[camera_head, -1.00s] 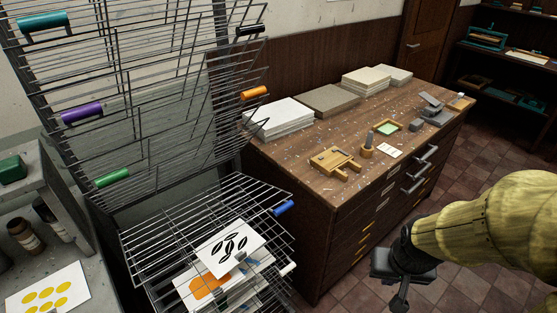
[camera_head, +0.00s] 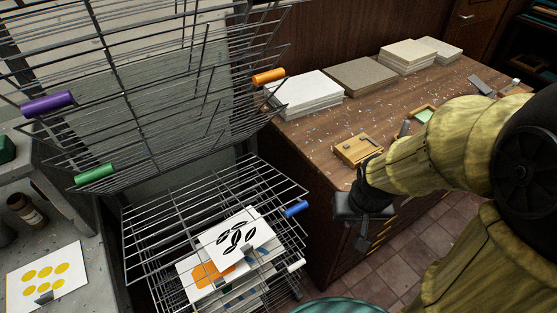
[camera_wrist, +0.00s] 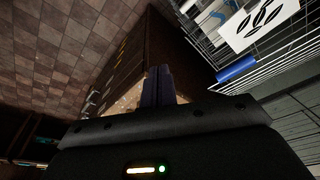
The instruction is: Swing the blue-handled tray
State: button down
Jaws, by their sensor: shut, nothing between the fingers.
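The blue-handled tray (camera_head: 200,213) is a wire tray lying about level in the rack, below the raised trays. Its blue handle (camera_head: 296,209) is on its right front corner. The blue handle (camera_wrist: 237,69) also shows in the wrist view, right of the fingers. My gripper (camera_head: 362,243) is to the right of the handle, in front of the wooden cabinet, and apart from the tray. In the wrist view my gripper (camera_wrist: 160,75) is shut and empty.
Raised trays with purple (camera_head: 47,104), green (camera_head: 95,174) and orange (camera_head: 268,76) handles tilt up above. A print with black leaves (camera_head: 236,236) shows at the blue-handled tray. The wooden cabinet (camera_head: 330,185) stands close behind my gripper, with paper stacks on top.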

jog(key=shift+w, duration=0.1)
jog(key=shift+r, duration=0.15)
jog(key=w+a+r+n+g+p, duration=0.1)
jog(key=w+a+r+n+p, duration=0.1)
jog(key=p, duration=0.7)
jog(key=w+a+r+n+g+p, duration=0.1)
jog(key=w+a+n+g+p, duration=0.1)
jog(key=a+p, duration=0.5)
jog(key=w+a+r+n+g+h+p, duration=0.1)
jog(key=w+a+p, duration=0.3)
jog(key=p, duration=0.8)
jog(key=shift+w+a+r+n+p, duration=0.3)
jog(key=shift+r+n+p, duration=0.1)
jog(key=shift+r+n, duration=0.45)
jog(key=shift+f, duration=0.1)
